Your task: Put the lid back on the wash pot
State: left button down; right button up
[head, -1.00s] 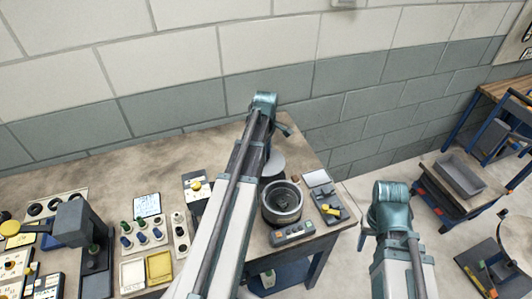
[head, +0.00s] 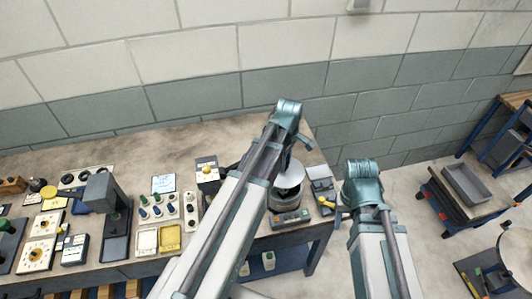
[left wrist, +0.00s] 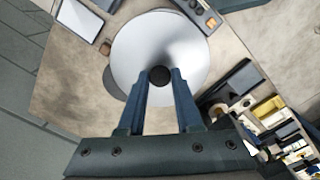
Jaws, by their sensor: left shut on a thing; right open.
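The lid (head: 291,174) is a round pale metal disc with a small black knob (left wrist: 159,76). My left gripper (left wrist: 160,80) is shut on that knob, its two fingers on either side. The wash pot (head: 284,200) is a dark grey round pot near the table's right end. In the head view the lid overlaps the pot's far side, and the pot's front shows below it. I cannot tell whether they touch. In the left wrist view the lid hides the pot. My right gripper (head: 341,214), small and partly hidden, is open and empty right of the table.
A control box (head: 291,218) sits in front of the pot, and a grey tray with a yellow item (head: 326,204) to its right. Racks, bottles and a yellow dish (head: 170,238) fill the table left of my left arm. The back of the table is mostly clear.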

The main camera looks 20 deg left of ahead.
aim_at(285, 176)
pick_arm(q)
jog(key=shift+s+d+r, duration=0.15)
jog(key=shift+s+d, duration=0.15)
jog(key=shift+s, duration=0.15)
jog(key=shift+a+f, duration=0.1)
jog(key=shift+f, duration=0.1)
notch_tip(285, 176, down, 6)
jog(key=b, duration=0.6)
jog(key=shift+f+b, duration=0.2)
jog(key=shift+b, duration=0.15)
dwell(1.4)
jog(key=shift+c, duration=0.2)
grip_release()
dwell(0.5)
jog(key=shift+r, duration=0.15)
